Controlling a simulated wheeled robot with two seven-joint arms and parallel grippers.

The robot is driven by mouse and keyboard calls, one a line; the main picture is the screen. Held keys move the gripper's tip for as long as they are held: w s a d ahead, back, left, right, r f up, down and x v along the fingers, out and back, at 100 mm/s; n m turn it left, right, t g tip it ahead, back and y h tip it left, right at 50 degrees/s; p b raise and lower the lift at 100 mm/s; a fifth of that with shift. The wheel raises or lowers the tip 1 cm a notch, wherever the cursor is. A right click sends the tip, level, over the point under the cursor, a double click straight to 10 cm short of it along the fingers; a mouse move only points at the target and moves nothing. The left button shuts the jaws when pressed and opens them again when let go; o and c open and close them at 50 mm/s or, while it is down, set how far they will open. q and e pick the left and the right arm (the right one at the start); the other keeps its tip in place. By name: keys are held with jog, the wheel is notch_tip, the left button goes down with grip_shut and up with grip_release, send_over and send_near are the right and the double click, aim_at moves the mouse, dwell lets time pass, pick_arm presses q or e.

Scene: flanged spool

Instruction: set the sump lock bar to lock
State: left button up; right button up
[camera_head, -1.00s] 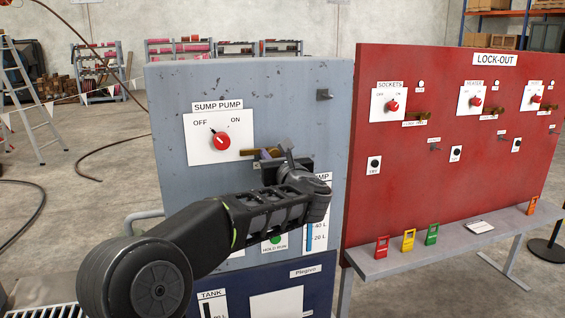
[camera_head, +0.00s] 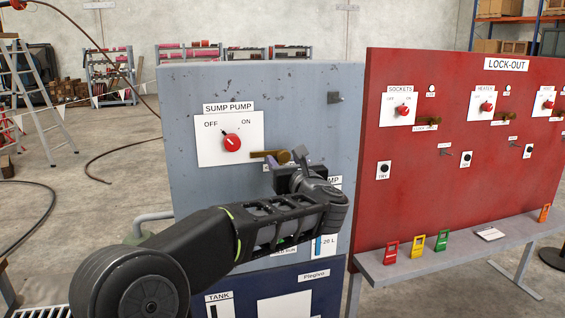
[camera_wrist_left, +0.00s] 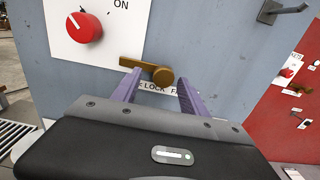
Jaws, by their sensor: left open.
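The sump lock bar is a brass bar (camera_head: 268,155) with a round knob at its right end, on the grey panel below and right of the red sump pump knob (camera_head: 232,142). In the left wrist view the brass bar (camera_wrist_left: 146,70) lies roughly level, pointing left from its round end. My left gripper (camera_head: 290,160) is in front of the panel at the bar's right end. Its purple fingers (camera_wrist_left: 157,88) are apart, one on each side below the round end, with nothing between them that I can see gripped. The label under the bar is partly hidden by the fingers. My right gripper is not in view.
A hook (camera_head: 335,98) sticks out of the grey panel at upper right. The red lock-out board (camera_head: 440,180) stands to the right, with a shelf (camera_head: 450,250) carrying several coloured tags. My left forearm covers the panel's lower part.

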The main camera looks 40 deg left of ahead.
pick_arm(q)
jog(key=b+v, duration=0.1)
jog(key=v, duration=0.3)
jog(key=shift+s+d, duration=0.2)
jog(key=shift+d, duration=0.05)
dwell(0.3)
